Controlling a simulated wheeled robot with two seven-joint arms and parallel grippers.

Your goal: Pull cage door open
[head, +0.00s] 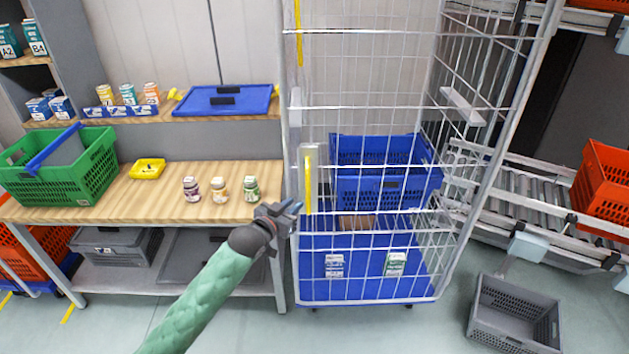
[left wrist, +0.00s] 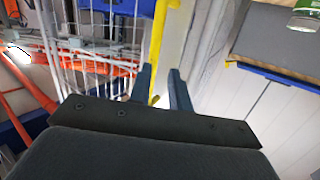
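The cage (head: 365,108) is a tall silver wire roll cage with its mesh door side facing me. A pale vertical plate with a yellow strip (head: 308,185) is near its left edge. My left gripper (head: 294,208) is at that left edge, just left of and below the yellow strip. In the left wrist view, the two dark fingers (left wrist: 161,75) are apart, with a yellow strip (left wrist: 158,40) and pale post visible between and beyond them. I cannot tell whether they touch it. My right gripper is not in view.
A wooden workbench (head: 135,205) with jars and a green basket (head: 62,170) stands left. A grey crate (head: 515,315) lies on the floor at right, near a roller conveyor (head: 520,190). The floor in front is clear.

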